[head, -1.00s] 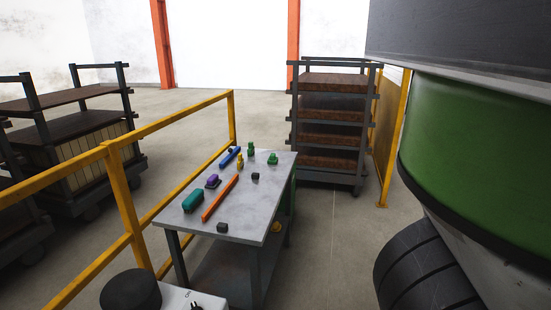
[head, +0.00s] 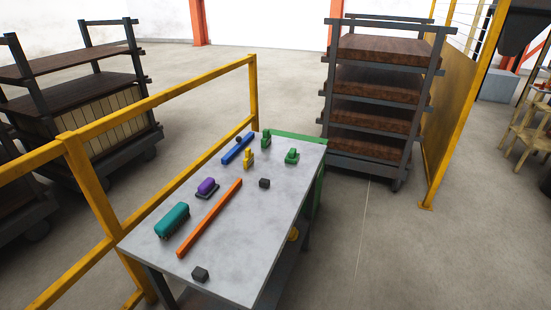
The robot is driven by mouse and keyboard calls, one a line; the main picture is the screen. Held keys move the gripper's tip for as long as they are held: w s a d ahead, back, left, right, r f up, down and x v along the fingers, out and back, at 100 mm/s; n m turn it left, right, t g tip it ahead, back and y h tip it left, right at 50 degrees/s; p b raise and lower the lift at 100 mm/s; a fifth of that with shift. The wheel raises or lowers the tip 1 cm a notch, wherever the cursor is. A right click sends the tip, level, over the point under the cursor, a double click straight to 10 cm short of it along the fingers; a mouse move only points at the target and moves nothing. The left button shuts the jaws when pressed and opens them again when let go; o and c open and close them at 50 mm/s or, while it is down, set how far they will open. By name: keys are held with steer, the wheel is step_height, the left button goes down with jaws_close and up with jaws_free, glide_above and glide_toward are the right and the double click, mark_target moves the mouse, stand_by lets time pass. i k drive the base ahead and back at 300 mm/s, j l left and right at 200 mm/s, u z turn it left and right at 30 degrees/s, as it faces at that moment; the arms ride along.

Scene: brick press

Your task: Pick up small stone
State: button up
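A grey worktable (head: 255,225) stands in front of me. Two small dark grey blocks that look like stones lie on it. One stone (head: 264,183) is right of the middle, and the other stone (head: 200,274) is near the front edge. I cannot tell which of them the task means. My gripper is not in view.
The table also holds an orange bar (head: 210,217), a teal block (head: 172,219), a purple item (head: 207,187), a blue bar (head: 238,149), a yellow piece (head: 249,159) and green pieces (head: 292,156). A yellow railing (head: 160,102) runs left; a rack (head: 379,100) stands behind. Floor (head: 400,255) right is clear.

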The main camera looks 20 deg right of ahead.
mark_target(292, 157)
steer(key=z, duration=2.85)
steer(key=u, duration=2.8)
steer(key=i+l+u, duration=0.2)
steer(key=l+u, duration=0.15)
steer(key=i+l+u, duration=0.3)
steer(key=k+l, duration=0.05)
steer(key=k, duration=0.05)
